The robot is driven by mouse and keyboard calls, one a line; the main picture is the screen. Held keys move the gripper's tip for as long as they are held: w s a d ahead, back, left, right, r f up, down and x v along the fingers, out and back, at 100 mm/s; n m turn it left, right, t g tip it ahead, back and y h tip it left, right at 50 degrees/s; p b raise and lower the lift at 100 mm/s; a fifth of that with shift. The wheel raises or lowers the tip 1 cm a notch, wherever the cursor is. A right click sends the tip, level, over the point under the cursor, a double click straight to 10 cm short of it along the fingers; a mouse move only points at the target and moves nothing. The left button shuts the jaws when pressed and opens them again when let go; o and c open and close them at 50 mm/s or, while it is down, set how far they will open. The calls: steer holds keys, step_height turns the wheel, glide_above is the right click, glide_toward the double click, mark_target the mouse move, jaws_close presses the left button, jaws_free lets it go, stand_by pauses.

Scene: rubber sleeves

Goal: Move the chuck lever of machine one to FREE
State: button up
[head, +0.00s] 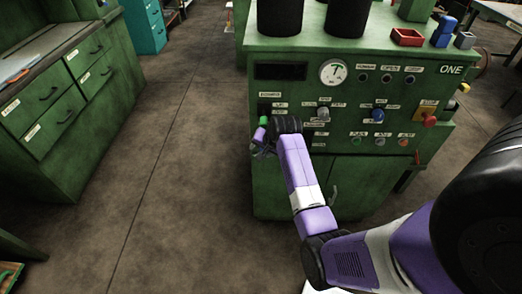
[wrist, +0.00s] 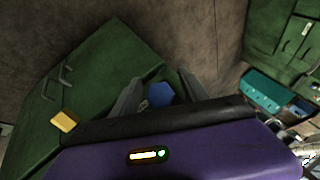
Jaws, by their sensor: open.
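Machine one is the green cabinet marked ONE (head: 451,70), with a control panel on its front. My gripper (head: 260,146) is at the left edge of that panel, low down, beside the lower left controls. A small green knob-like part (head: 264,121) shows just above it. I cannot tell whether this is the chuck lever, and the small labels cannot be read. My wrist hides part of the panel there. In the wrist view my open gripper (wrist: 160,88) has its fingers apart. A blue piece (wrist: 160,95) shows between them; I cannot tell whether it is touched.
The panel also has a round gauge (head: 333,72), a blue knob (head: 378,115) and a red knob (head: 429,120). A red tray (head: 407,37) sits on top. A green drawer cabinet (head: 66,85) stands at the left. The floor (head: 170,170) between is clear.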

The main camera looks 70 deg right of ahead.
steer(key=shift+w+d+f, duration=0.1)
steer(key=shift+w+f, duration=0.1)
steer(key=shift+f, duration=0.2)
steer(key=shift+c, duration=0.2)
jaws_close()
stand_by(1.1)
